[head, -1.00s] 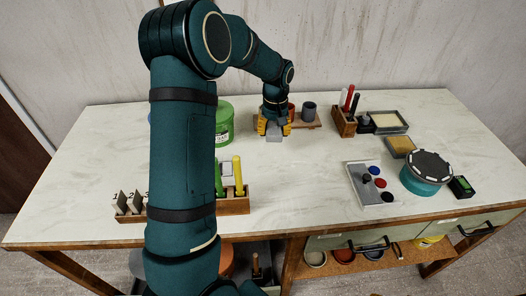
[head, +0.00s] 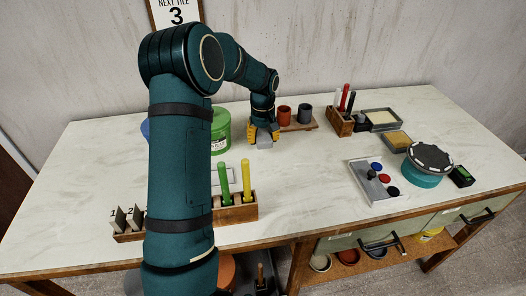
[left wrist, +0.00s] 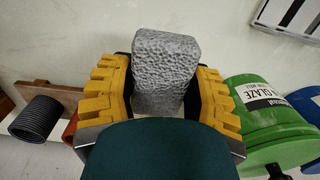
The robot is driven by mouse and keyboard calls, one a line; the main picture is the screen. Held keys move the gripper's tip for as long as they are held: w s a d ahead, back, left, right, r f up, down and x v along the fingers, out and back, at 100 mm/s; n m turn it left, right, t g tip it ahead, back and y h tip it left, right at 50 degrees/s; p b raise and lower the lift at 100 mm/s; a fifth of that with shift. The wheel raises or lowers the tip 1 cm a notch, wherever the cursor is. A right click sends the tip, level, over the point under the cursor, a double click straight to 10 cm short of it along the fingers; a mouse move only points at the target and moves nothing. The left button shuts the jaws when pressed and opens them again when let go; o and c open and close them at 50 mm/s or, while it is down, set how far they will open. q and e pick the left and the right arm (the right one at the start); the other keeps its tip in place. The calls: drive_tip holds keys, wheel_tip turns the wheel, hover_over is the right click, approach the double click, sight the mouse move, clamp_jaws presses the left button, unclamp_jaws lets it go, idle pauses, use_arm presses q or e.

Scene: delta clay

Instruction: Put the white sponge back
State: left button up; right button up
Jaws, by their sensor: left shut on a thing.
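My left gripper (head: 263,137) has yellow fingers and is shut on a pale grey, pitted sponge block (left wrist: 165,75). The block also shows between the fingertips in the head view (head: 264,144), at the back middle of the table. It looks grey rather than clean white. I cannot tell whether it touches the tabletop. My right gripper is in no view.
A green glaze tub (head: 221,132) stands left of the gripper. A wooden board with a red cup (head: 284,115) and a grey cup (head: 305,113) is to the right. A pen rack (head: 238,210) is in front. The table's middle is clear.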

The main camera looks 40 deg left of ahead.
sight(263, 154)
use_arm(q)
drive_tip(key=shift+f+b, duration=0.55)
drive_tip(key=shift+f, duration=2.05)
drive_tip(key=shift+f, duration=0.1)
drive_tip(key=o, duration=1.1)
wheel_tip(263, 154, up, 12)
drive_tip(key=shift+r+p, duration=0.1)
drive_tip(key=shift+p, duration=1.15)
